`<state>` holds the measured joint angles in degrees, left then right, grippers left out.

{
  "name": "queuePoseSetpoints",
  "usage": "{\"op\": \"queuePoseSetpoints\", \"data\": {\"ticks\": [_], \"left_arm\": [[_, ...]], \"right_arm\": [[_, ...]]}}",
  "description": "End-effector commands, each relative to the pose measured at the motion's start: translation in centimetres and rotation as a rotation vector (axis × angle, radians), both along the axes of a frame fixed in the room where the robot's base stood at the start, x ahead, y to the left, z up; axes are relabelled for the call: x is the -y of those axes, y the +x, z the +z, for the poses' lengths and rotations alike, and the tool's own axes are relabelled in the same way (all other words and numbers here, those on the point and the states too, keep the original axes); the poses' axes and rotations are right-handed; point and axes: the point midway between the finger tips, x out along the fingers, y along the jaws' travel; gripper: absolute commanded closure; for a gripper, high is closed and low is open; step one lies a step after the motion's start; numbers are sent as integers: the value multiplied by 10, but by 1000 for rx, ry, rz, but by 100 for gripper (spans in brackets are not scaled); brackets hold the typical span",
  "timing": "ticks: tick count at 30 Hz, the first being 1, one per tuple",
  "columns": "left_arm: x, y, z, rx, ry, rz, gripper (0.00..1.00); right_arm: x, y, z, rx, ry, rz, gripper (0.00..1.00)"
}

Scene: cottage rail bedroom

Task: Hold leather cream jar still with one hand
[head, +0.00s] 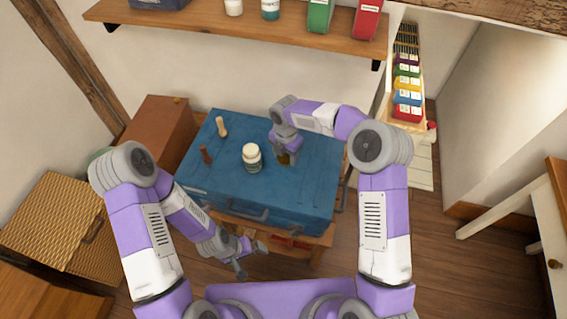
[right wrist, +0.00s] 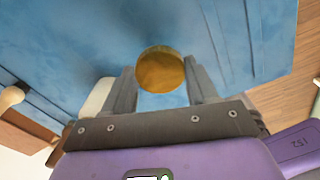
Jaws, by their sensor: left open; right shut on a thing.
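A small jar with a round gold lid (right wrist: 160,69) stands on the blue case between the fingers of my right gripper (right wrist: 163,85). In the head view my right gripper (head: 285,157) is shut on it and hides most of it, leaving a dark amber bit visible. A second jar with a cream-white lid (head: 251,156) stands upright on the case, just left of the right gripper. No readable label shows on either jar, so I cannot tell by text which is leather cream. My left gripper (head: 252,258) is open and empty, low in front of the case.
The blue case (head: 310,195) lies on a wooden stand. On it are a pale wooden-handled tool (head: 221,127) and a dark brown one (head: 206,155). A wall shelf (head: 230,32) is above, a wicker basket (head: 60,225) at left, a white table at right.

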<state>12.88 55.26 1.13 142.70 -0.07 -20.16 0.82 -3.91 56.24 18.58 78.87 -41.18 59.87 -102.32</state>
Motion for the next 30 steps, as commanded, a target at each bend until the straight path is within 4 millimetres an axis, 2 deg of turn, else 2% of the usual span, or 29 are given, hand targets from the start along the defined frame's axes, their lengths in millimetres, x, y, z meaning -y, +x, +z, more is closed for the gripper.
{"op": "queuePoseSetpoints", "data": {"ticks": [6, 9, 21, 22, 26, 30], "left_arm": [[0, 0, -11, 0, 0, 0, 1], [0, 0, -14, 0, 0, 0, 1], [0, 0, -15, 0, 0, 0, 1], [0, 0, -15, 0, 0, 0, 1], [0, 0, -15, 0, 0, 0, 1], [0, 0, -15, 0, 0, 0, 1]], "right_arm": [[0, -1, -35, -2, 0, -1, 79], [0, 0, -46, -1, 1, 0, 79], [0, 0, -50, 1, 1, -1, 79], [0, 0, -49, 1, 1, -1, 38], [0, 0, -49, 1, 1, -1, 18], [0, 0, -49, 1, 1, -1, 17]]}}
